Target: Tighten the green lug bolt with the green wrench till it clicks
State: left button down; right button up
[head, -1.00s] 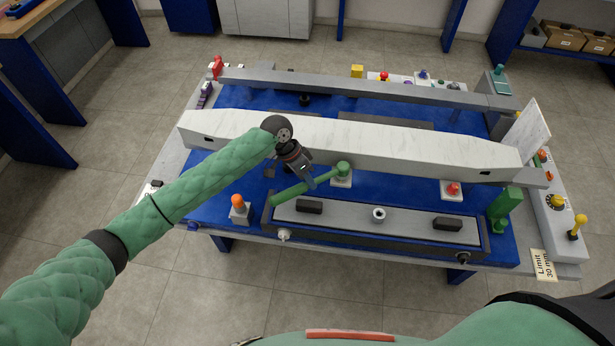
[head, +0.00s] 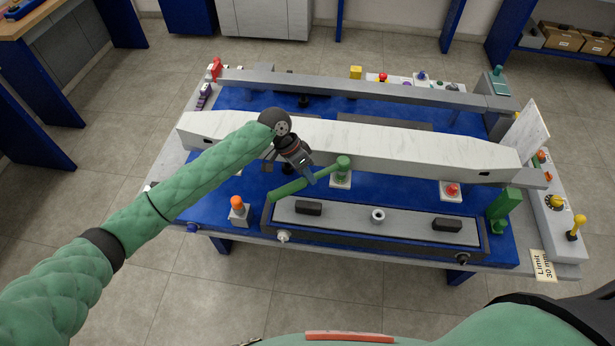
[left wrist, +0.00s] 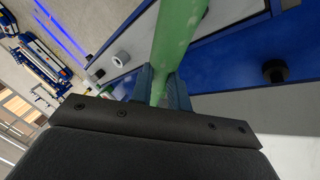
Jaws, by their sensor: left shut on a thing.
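The green wrench (head: 290,188) is held by my left gripper (head: 308,177), whose fingers are shut on its handle. The handle slants from lower left to upper right. Its round head (head: 343,163) is directly above the green lug bolt (head: 341,177), which stands on a pale square block. A small gap seems to show between them; I cannot tell whether they touch. In the left wrist view the green handle (left wrist: 178,40) runs between the blue-grey fingers (left wrist: 162,88); the bolt is not visible there. My right gripper is out of view.
An orange-topped bolt (head: 237,204) stands at the left and a red-topped one (head: 452,189) at the right. A long pale beam (head: 400,145) lies just behind the green bolt. A grey tray (head: 405,219) lies in front. A green stand (head: 504,204) is at the right.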

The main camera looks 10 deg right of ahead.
pick_arm(q)
jog(key=shift+r, duration=1.85)
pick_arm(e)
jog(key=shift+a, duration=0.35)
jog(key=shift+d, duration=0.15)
